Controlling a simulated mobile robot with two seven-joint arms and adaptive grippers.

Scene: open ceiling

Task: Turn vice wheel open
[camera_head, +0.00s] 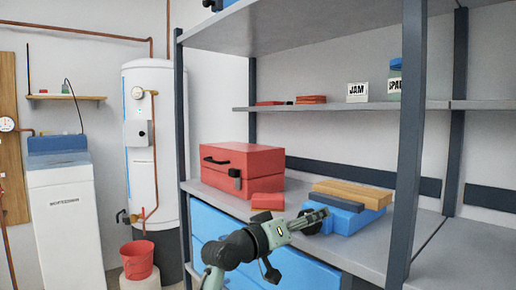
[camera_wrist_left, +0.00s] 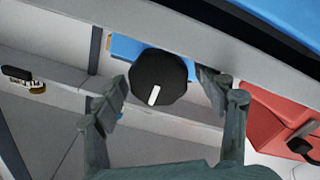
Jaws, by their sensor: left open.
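A black round wheel (camera_wrist_left: 158,77) with a white mark sits between the two fingers of my left gripper (camera_wrist_left: 168,98) in the left wrist view. The fingers are apart, one on each side of it; contact cannot be told. Behind the wheel is a strip of the blue vice (camera_wrist_left: 125,46). In the head view the blue vice (camera_head: 346,219) stands on the shelf with a wooden block (camera_head: 350,193) on top. My left gripper (camera_head: 312,219) reaches its left front side from below. The wheel is largely hidden there. My right gripper does not show.
A red toolbox (camera_head: 242,165) and a small red block (camera_head: 268,201) stand left of the vice on the same shelf. A shelf post (camera_head: 407,150) rises to the right. Blue drawer fronts (camera_head: 235,235) lie below.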

